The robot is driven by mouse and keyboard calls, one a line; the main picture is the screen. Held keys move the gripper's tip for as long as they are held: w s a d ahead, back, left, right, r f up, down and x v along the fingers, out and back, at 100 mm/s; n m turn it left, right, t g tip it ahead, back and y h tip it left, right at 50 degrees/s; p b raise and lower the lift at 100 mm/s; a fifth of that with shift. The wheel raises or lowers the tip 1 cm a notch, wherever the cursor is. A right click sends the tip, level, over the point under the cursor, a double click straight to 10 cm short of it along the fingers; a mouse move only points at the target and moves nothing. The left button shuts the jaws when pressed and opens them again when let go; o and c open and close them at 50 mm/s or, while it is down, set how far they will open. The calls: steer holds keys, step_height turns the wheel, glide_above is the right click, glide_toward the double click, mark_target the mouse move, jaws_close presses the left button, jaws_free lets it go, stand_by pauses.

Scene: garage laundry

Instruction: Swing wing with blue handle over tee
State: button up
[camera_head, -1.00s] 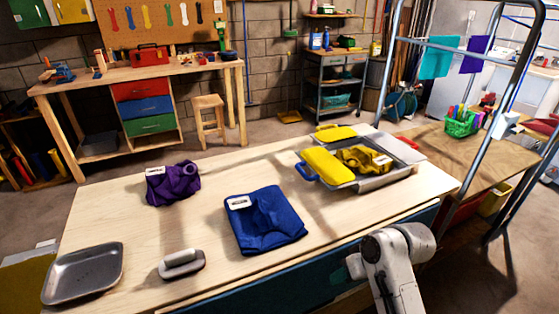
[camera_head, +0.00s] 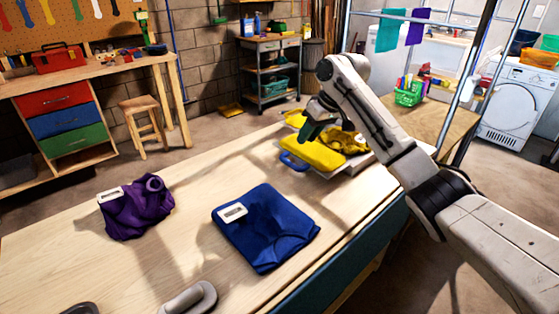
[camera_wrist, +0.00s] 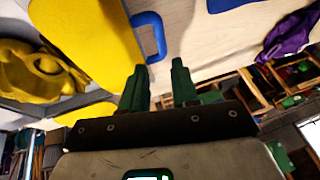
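The yellow wing (camera_head: 315,153) lies open on the table, to the left of the crumpled yellow tee (camera_head: 347,141). Its blue loop handle (camera_head: 293,162) sticks out at the wing's near left edge. My gripper (camera_head: 309,134) is over the wing's far part, with dark green fingers pointing down. In the wrist view the wing (camera_wrist: 95,40), blue handle (camera_wrist: 149,35) and tee (camera_wrist: 35,75) show beyond the fingers (camera_wrist: 158,75). The fingers are apart with nothing between them, and the handle is apart from them. My arm hides part of the tee and board.
A folded blue garment (camera_head: 265,230) and a purple garment (camera_head: 138,208) lie on the table (camera_head: 60,245). A grey-handled block (camera_head: 190,298) sits at the front edge. The table's left side has bare room.

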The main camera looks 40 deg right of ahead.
mark_target(290, 162)
steer(key=x, duration=1)
steer(key=shift+a, duration=0.1)
jaws_close()
